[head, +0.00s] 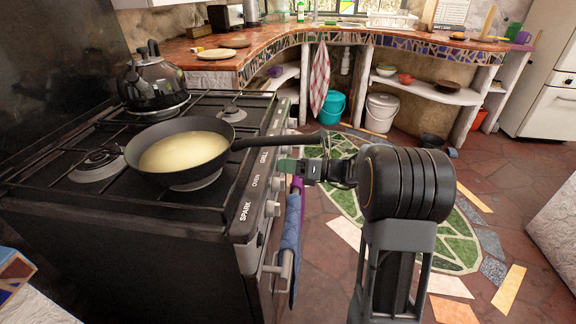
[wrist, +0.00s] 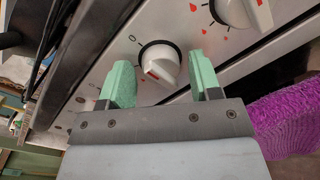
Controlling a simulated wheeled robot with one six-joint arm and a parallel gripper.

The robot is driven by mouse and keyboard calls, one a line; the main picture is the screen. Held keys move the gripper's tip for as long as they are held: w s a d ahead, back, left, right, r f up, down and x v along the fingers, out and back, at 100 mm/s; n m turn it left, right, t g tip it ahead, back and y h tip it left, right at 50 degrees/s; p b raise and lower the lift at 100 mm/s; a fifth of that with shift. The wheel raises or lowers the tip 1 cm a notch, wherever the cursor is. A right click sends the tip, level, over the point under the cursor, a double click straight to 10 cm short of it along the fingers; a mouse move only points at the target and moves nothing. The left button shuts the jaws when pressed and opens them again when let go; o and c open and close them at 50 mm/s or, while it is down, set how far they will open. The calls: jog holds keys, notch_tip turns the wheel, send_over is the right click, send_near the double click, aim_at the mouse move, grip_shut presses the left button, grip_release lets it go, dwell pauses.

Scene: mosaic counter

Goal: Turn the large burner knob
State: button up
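The stove's front panel (wrist: 105,60) carries several white knobs. One knob (wrist: 160,62) with a dark ring and a red mark on it lies between my gripper's two green fingers in the wrist view. My gripper (wrist: 159,60) is open, one finger on each side of this knob; I cannot tell whether either finger touches it. Another white knob (wrist: 246,12), with red flame marks beside it, is up and to the right. In the head view my gripper (head: 288,166) is at the stove's front panel and hides part of the knob row. No label there clearly names the large burner knob.
A frying pan (head: 186,150) with pale yellow contents stands on the stove, its handle (head: 280,141) reaching out over the front edge near my gripper. A black kettle (head: 152,80) stands behind it. Blue (head: 290,240) and purple cloths hang from the oven rail below.

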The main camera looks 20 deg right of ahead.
jog(key=c, duration=0.8)
jog(key=shift+n, duration=0.3)
jog(key=n, duration=0.5)
jog(key=shift+f, duration=0.1)
jog(key=n+y+b, duration=0.1)
jog(key=n, duration=0.4)
jog(key=shift+f+n, duration=0.1)
jog(key=shift+n, duration=0.3)
jog(key=n+b, duration=0.3)
jog(key=n, duration=0.1)
jog(key=shift+n, duration=0.4)
jog(key=n+g+b, duration=0.1)
jog(key=n+b, duration=0.1)
jog(key=n, duration=0.2)
jog(key=shift+y, duration=0.3)
jog(key=shift+n+b, duration=0.35)
jog(key=shift+n, duration=0.15)
